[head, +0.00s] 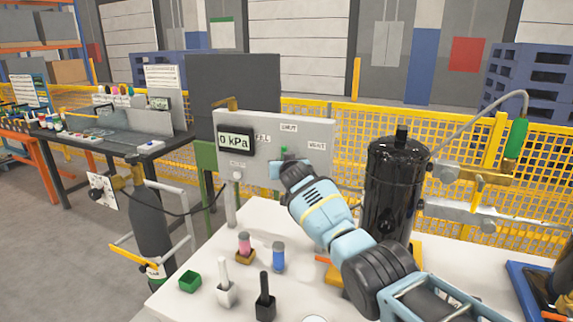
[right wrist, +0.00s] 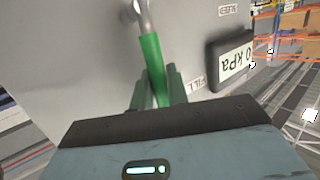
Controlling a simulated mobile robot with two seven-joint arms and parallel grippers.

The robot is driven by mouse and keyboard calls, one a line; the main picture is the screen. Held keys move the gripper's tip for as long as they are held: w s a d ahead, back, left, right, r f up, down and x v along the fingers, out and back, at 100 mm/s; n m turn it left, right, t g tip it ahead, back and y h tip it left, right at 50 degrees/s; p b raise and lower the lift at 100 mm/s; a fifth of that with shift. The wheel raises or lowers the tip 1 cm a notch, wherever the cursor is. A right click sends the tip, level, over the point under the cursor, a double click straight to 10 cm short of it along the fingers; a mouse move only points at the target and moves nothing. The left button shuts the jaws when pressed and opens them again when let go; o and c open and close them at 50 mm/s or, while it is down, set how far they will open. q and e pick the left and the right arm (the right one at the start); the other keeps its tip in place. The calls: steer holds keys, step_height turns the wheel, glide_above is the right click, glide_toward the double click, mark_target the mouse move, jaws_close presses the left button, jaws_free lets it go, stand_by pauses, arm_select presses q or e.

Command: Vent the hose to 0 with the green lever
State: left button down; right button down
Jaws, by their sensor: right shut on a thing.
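The grey panel (head: 255,170) carries a dark gauge (head: 236,141) that reads 0 kPa, and labels FILL, SHUT and VENT. The green lever (right wrist: 151,55) has a metal pivot on the panel. In the right wrist view my right gripper (right wrist: 154,88) is shut on the green handle, one finger on each side. The gauge also shows there upside down (right wrist: 232,60), beside the FILL label. In the head view my right arm hides most of the lever; only a small green part (head: 284,151) shows. My left gripper is not in view.
A black tank (head: 392,190) stands just right of my right arm. A dark cylinder (head: 150,225) on a cart with a black hose stands to the left.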

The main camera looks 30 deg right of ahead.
steer(key=shift+w+a, duration=0.1)
stand_by(0.4)
steer(key=c, duration=1.7)
jaws_free()
